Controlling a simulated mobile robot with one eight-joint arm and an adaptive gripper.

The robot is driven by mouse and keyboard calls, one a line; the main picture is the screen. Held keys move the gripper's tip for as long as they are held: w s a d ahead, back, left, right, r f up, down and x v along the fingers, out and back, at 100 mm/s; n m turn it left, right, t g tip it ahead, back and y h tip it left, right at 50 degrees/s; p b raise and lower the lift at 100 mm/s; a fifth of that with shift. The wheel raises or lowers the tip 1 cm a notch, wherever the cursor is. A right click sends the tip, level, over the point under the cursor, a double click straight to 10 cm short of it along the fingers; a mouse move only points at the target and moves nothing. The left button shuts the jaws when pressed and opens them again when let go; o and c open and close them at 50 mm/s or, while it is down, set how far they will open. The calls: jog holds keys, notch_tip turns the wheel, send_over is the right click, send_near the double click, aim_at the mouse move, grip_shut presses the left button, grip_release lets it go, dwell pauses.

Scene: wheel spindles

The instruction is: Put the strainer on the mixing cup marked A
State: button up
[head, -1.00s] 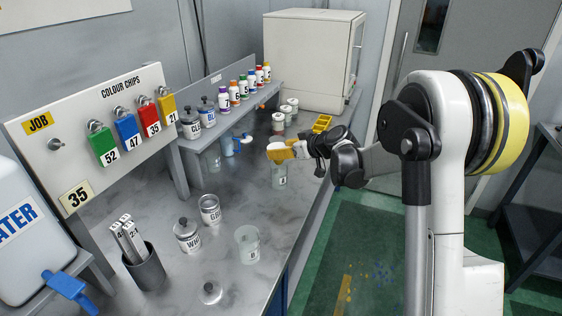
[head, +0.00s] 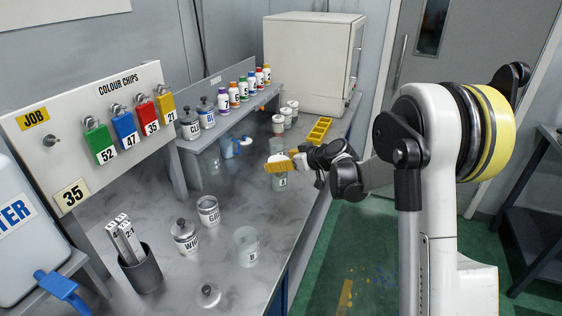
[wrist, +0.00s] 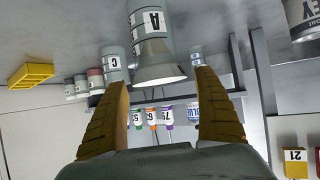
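The mixing cup marked A (wrist: 152,22) appears upside down at the top of the wrist view. The strainer (wrist: 158,66), a pale cone with a wide rim, shows at the cup's mouth and looks seated there, in line with it. My gripper (wrist: 163,76) is open, with one yellow finger on each side of the strainer rim and a small gap on both sides. In the head view my gripper (head: 280,164) is at the top of the cup (head: 280,183) and hides most of the strainer.
Cup B (head: 246,247), a WH-labelled jar (head: 185,238) and another jar (head: 208,211) stand nearer on the bench. Cup C (wrist: 113,62) shows beside cup A. A yellow tray (head: 320,131) lies behind my gripper. The shelf (head: 232,122) holds several bottles.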

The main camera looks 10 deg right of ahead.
jog(key=shift+r, duration=0.3)
jog(key=p+v, duration=0.4)
jog(key=v, duration=0.8)
jog(key=s+a+r+m+g+h, duration=0.1)
jog(key=s+a+r+m+h, duration=0.2)
jog(key=s, duration=0.6)
jog(key=s+a+r+g, duration=0.2)
jog(key=s+a, duration=0.2)
jog(key=s, duration=0.4)
jog(key=s+d+f+m+h, duration=0.1)
jog(key=s+f+m+h, duration=0.1)
jog(key=s, duration=1.3)
jog(key=shift+s+d+m+h, duration=0.15)
jog(key=shift+m+h, duration=0.45)
jog(key=shift+h, duration=0.1)
